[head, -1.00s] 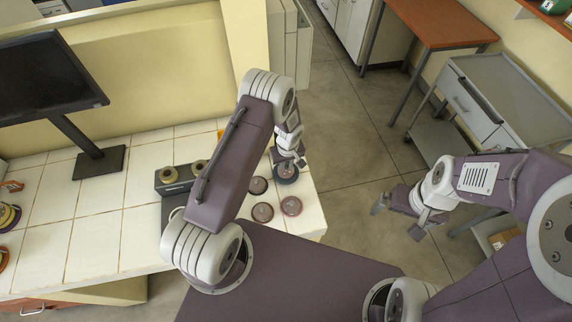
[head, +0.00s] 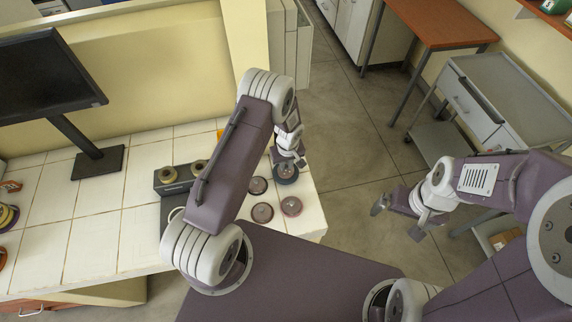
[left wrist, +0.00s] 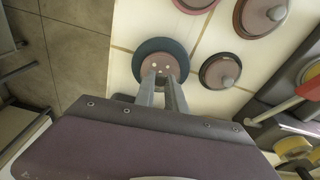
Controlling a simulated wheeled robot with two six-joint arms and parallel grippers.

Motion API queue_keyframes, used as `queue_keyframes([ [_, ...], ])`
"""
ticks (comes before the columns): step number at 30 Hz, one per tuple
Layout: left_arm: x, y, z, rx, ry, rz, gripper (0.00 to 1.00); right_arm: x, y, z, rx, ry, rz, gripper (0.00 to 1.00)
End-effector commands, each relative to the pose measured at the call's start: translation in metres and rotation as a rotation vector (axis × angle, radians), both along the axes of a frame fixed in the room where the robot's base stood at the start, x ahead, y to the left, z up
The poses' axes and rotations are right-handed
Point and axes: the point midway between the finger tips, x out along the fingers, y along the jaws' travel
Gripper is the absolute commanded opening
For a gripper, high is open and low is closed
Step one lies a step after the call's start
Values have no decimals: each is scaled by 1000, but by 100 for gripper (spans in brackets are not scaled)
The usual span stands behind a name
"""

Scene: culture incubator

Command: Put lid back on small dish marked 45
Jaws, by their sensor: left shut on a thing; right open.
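My left gripper (head: 287,166) is at the right end of the white tiled bench, over a dark teal round dish (head: 286,176). In the left wrist view its two fingers (left wrist: 162,82) point down at the middle of that dish (left wrist: 143,47) and are shut on what looks like its lid, a pinkish-brown disc (left wrist: 160,64) with small pale dots. The fingers hide the gripped part. I cannot tell if the lid rests on the dish or is just above it. No number is readable. My right gripper (head: 398,219) is open and empty over the floor.
Other round dishes stand close by: a dark one (head: 258,185), a brown one (head: 262,212) and a reddish one (head: 291,206). A dark device (head: 172,183) with yellowish rings and a monitor (head: 45,78) are further left. The bench edge is near.

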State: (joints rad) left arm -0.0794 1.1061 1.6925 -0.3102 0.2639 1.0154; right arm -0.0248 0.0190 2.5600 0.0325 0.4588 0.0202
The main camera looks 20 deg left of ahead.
Motion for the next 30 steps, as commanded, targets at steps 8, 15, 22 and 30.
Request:
queue_keyframes([
  [8,0,0,0,0,0,0,37,0,0,0,0,0,0,100],
  [15,0,0,0,0,0,0,41,0,0,0,0,0,0,100],
  [22,0,0,0,0,0,0,62,0,0,0,0,0,0,100],
  [30,0,0,4,0,-1,0,62,0,0,3,0,0,0,100],
])
